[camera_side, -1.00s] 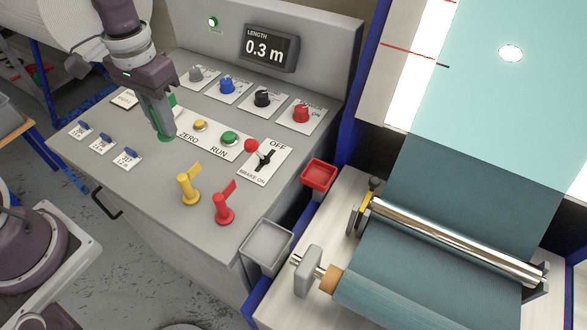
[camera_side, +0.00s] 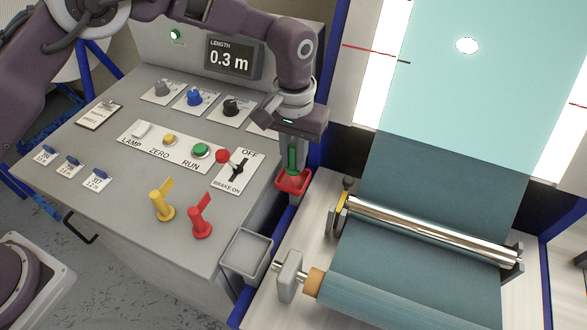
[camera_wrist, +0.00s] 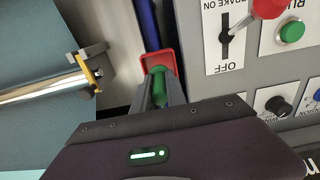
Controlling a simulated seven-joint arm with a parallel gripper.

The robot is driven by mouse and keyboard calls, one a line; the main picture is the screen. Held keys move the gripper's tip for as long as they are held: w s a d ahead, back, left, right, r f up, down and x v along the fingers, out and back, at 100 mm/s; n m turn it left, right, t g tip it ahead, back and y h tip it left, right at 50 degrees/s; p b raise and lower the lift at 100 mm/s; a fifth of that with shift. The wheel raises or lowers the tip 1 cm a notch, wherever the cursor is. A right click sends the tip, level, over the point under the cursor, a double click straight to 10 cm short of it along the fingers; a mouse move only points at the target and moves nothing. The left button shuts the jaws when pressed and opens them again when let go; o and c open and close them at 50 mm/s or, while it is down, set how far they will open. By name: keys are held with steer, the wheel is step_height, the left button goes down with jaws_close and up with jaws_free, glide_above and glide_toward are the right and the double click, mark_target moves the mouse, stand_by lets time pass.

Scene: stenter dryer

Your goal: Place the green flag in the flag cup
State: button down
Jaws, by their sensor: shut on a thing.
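My gripper (camera_side: 292,158) is shut on the green flag (camera_side: 293,157), which is upright and mostly hidden between the fingers. The flag is at the red flag cup (camera_side: 281,183), with its lower end at or inside the cup's opening; I cannot tell whether it touches the bottom. In the wrist view the green flag (camera_wrist: 158,77) shows between the fingers, in front of the red cup (camera_wrist: 153,57). The yellow flag (camera_side: 163,200) and the red flag (camera_side: 201,215) stand upright on the grey panel.
An empty grey tray (camera_side: 246,254) sits at the panel's front right corner. The brake lever's red knob (camera_side: 222,156) is left of my gripper. The steel roller (camera_side: 430,228) and teal cloth (camera_side: 450,160) lie to the right. A blue post (camera_side: 341,80) rises behind.

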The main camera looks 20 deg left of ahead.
mark_target(294, 169)
steer(key=shift+f, duration=1.8)
steer(key=shift+f, duration=0.1)
steer(key=c, duration=1.6)
jaws_free()
step_height(294, 169, up, 12)
